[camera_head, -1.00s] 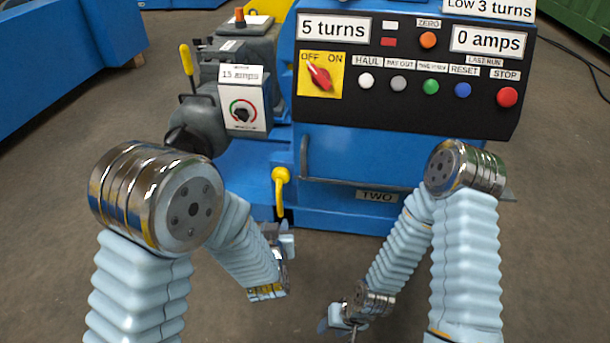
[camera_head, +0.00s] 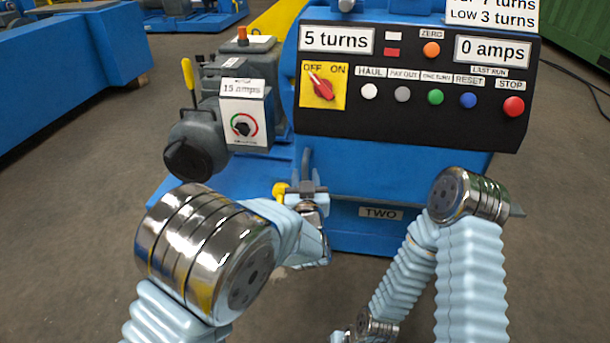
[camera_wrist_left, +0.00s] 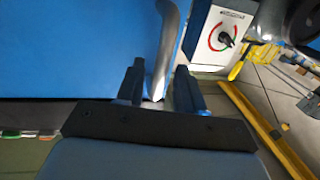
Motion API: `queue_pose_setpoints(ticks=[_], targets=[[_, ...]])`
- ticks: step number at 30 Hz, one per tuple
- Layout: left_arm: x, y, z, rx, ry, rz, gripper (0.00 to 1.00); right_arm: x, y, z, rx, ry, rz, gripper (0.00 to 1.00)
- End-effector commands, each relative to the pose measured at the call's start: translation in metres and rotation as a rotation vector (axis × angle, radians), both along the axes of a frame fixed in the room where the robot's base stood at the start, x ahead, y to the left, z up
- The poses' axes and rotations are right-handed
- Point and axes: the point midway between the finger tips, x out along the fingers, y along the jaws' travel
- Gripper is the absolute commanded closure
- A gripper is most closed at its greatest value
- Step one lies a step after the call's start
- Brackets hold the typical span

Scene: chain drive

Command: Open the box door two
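The blue box front (camera_head: 350,228) bears the plate TWO (camera_head: 380,213) below the control panel in the head view. A yellow handle (camera_head: 280,189) at its left edge is mostly hidden by my left gripper. A grey bent bar (camera_head: 306,162) rises behind the gripper. My left gripper (camera_head: 306,190) is in front of the box's left edge. In the left wrist view, its dark fingers (camera_wrist_left: 160,88) are apart, with the grey bar (camera_wrist_left: 165,45) between them; I cannot tell whether they touch it. My right gripper (camera_head: 352,336) is low, mostly cut off by the frame's bottom edge.
The black control panel (camera_head: 420,120) with buttons and a red switch overhangs the box front. A grey motor (camera_head: 198,145) and a dial box (camera_head: 246,115) stand at the left. The floor (camera_head: 560,250) at the right is clear.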

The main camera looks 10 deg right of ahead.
Motion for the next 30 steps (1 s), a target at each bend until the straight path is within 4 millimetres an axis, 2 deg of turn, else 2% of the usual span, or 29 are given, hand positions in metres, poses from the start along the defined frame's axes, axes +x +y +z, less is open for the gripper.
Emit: queue_pose_setpoints(ticks=[3,6,14,21,30], targets=[[0.013,-0.001,0.000,0.000,0.000,0.001,0.63,0.000,0.000,-0.001,0.000,0.000,0.000,0.57],[0.018,-0.002,0.000,0.000,-0.001,0.000,0.63,0.000,0.000,-0.001,0.000,0.000,0.000,0.57],[0.019,-0.002,0.000,0.001,0.000,0.000,0.63,0.000,0.000,-0.001,0.000,0.000,0.000,0.57],[0.019,-0.002,0.000,0.000,0.000,0.000,0.98,0.000,0.000,-0.001,0.000,0.000,0.000,0.57],[0.019,-0.002,0.000,0.000,0.000,0.000,1.00,0.000,0.000,-0.001,0.000,0.000,0.000,0.57]])
